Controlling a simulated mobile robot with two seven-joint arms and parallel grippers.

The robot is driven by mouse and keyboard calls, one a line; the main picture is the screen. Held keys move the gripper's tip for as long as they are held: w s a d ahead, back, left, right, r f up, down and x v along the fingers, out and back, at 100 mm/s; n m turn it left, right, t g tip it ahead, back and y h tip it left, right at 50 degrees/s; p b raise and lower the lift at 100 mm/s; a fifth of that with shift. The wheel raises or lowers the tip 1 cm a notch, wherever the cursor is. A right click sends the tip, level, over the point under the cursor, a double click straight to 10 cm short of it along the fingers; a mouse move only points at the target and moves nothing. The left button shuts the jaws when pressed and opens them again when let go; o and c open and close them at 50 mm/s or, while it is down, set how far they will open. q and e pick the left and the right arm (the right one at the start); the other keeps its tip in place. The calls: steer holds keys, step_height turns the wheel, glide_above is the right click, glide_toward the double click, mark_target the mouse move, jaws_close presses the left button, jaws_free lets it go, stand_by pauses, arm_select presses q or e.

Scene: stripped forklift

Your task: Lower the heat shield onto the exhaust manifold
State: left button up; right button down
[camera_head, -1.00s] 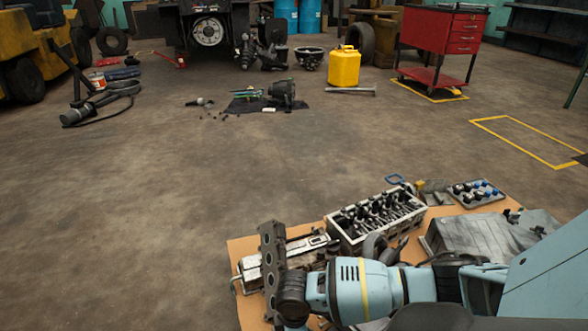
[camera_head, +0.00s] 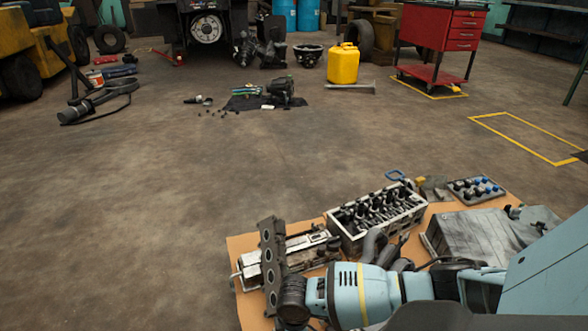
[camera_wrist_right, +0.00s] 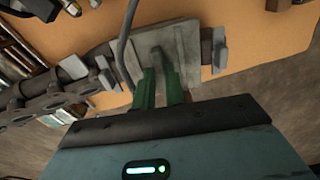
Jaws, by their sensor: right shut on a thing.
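The exhaust manifold seems to be the dark holed part (camera_head: 270,258) at the near left of the cardboard sheet. It also shows in the right wrist view as a dark bar with rings (camera_wrist_right: 50,103). My right gripper (camera_wrist_right: 163,80) is shut on a grey plate (camera_wrist_right: 178,42), which looks like the heat shield, at the bar's right part. I cannot tell whether plate and bar touch. My left gripper is not in view.
The cardboard sheet (camera_head: 240,242) also bears a cylinder head (camera_head: 375,215), a long pale cover (camera_head: 300,255), a grey metal part (camera_head: 480,235) and a tray of small parts (camera_head: 474,190). The floor beyond is clear up to a dark mat (camera_head: 235,104).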

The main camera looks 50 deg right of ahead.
steer(key=shift+f, duration=0.4)
steer(key=shift+p, duration=0.3)
stand_by(0.9)
steer(key=c, duration=1.4)
jaws_free()
steer(key=shift+o, duration=0.2)
step_height(320, 180, up, 8)
steer(key=p, duration=0.4)
steer(key=shift+f, duration=0.1)
steer(key=shift+f, duration=0.1)
